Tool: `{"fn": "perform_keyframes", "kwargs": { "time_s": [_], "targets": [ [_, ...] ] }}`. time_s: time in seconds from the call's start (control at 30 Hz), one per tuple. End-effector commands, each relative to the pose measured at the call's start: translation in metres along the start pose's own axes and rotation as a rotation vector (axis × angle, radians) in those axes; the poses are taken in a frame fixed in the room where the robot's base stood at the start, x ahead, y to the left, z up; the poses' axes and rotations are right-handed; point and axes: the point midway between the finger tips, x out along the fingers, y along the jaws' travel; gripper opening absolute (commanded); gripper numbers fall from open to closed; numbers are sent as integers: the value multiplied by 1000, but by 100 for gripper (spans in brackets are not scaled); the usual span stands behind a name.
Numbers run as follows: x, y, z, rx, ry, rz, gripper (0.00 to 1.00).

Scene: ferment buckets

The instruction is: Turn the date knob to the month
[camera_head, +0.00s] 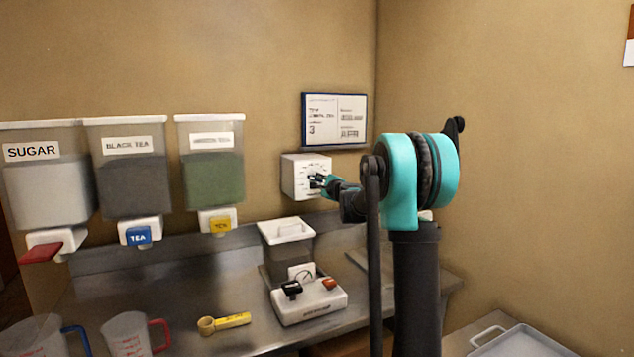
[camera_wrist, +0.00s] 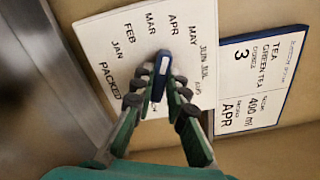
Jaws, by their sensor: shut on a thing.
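The white date dial (camera_wrist: 110,45) is on the wall; its box (camera_head: 293,176) also shows in the head view. Its printed labels run PACKED, JAN, FEB, MAR, APR, MAY, JUN, JUL and beyond. The blue knob (camera_wrist: 162,68) has a white line on its upper end, which points up towards APR, though I cannot tell its exact alignment. My gripper (camera_wrist: 158,92) is shut on the knob, with dark fingers on both sides hiding its lower part. In the head view my gripper (camera_head: 319,183) is at the dial's face. The blue-framed card (camera_wrist: 253,82) reads green tea, 3, 400 ml, APR.
The card (camera_head: 335,120) hangs above the dial. Wall dispensers of sugar (camera_head: 48,190), black tea (camera_head: 125,185) and a green tea (camera_head: 213,180) are at left. A scale with a tub (camera_head: 286,250), yellow scoop (camera_head: 224,323) and jugs (camera_head: 135,338) stand on the steel counter.

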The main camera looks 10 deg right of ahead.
Motion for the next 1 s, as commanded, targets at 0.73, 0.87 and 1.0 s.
{"fn": "perform_keyframes", "kwargs": {
  "time_s": [0.73, 0.87, 1.0],
  "targets": [
    [-1, 0, -1, 41, 1, 0, 28],
    [0, 0, -1, 42, 1, 0, 34],
    [0, 0, 0, 42, 1, 0, 34]
  ]
}}
